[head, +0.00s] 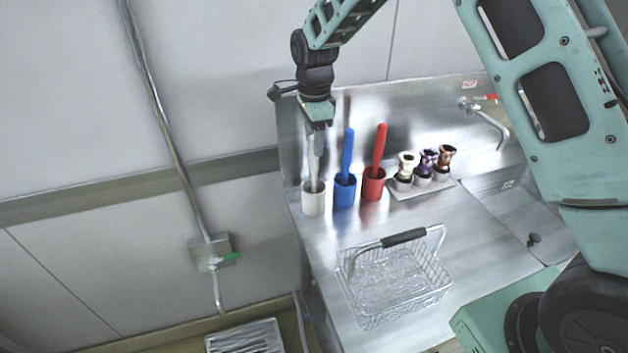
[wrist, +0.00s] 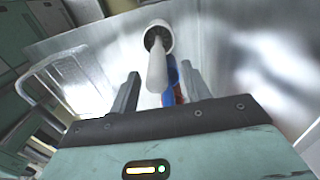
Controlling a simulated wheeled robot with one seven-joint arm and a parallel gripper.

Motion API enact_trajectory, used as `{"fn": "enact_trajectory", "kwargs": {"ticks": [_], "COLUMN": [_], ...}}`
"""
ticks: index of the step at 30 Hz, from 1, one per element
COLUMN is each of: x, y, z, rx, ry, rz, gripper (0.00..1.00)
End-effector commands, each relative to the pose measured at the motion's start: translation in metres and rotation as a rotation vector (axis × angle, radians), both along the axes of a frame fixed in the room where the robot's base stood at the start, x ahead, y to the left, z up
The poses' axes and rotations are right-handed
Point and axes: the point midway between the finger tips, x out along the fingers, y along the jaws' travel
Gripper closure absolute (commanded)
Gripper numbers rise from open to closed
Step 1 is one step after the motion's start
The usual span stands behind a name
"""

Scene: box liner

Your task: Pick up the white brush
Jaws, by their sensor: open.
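The white brush (head: 313,160) stands upright in a white cup (head: 314,199) at the left end of the steel counter. My gripper (head: 317,140) is above it, pointing down, with its tips by the top of the handle. In the wrist view the white handle (wrist: 157,70) reaches up towards the space between the two open fingers of my gripper (wrist: 161,82). I cannot tell whether the fingers touch it.
A blue brush (head: 347,155) in a blue cup and a red brush (head: 379,150) in a red cup stand to the right. A wire basket (head: 395,285) is in front. A sink (head: 520,215) and tap (head: 487,115) are at right.

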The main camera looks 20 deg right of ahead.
Motion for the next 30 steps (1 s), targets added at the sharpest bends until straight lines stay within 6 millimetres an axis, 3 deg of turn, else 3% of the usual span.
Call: {"fn": "enact_trajectory", "kwargs": {"ticks": [8,16,17,21,30], "x": [-0.004,-0.003,-0.003,-0.003,-0.003], "y": [0.001,0.001,0.001,0.001,0.001], "z": [-0.034,-0.039,-0.039,-0.038,-0.037], "rx": [0.000,0.001,0.001,0.001,0.001], "ry": [0.004,0.000,0.000,0.000,-0.001], "rz": [0.000,0.000,0.000,0.000,0.000], "gripper": [0.53,0.53,0.58,0.97,1.00]}}
